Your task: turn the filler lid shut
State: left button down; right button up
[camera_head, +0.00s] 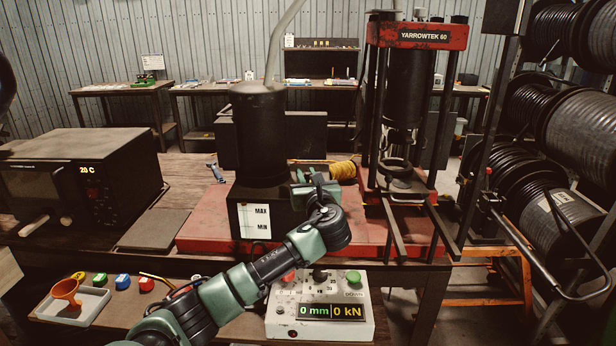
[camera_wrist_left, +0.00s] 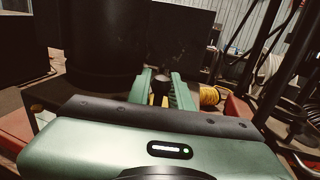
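My left gripper (camera_head: 308,188) is at the right side of the black tank block with the MAX and MIN gauge (camera_head: 254,220), below the tall black cylinder (camera_head: 259,135). In the left wrist view, its two green fingers (camera_wrist_left: 160,88) stand apart, one on each side of a small dark knob-like cap (camera_wrist_left: 160,84), which looks like the filler lid. I cannot tell whether the fingers touch it. In the head view the gripper hides the cap. My right gripper is in neither view.
The red press (camera_head: 416,40) stands right of the tank on the red base (camera_head: 205,235). A yellow coil (camera_head: 343,170) lies behind the gripper. The control box (camera_head: 320,310) reads 0 mm and 0 kN. An orange funnel (camera_head: 66,291) sits in a white tray at front left.

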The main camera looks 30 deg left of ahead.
pick_arm(q)
jog(key=shift+d, duration=0.1)
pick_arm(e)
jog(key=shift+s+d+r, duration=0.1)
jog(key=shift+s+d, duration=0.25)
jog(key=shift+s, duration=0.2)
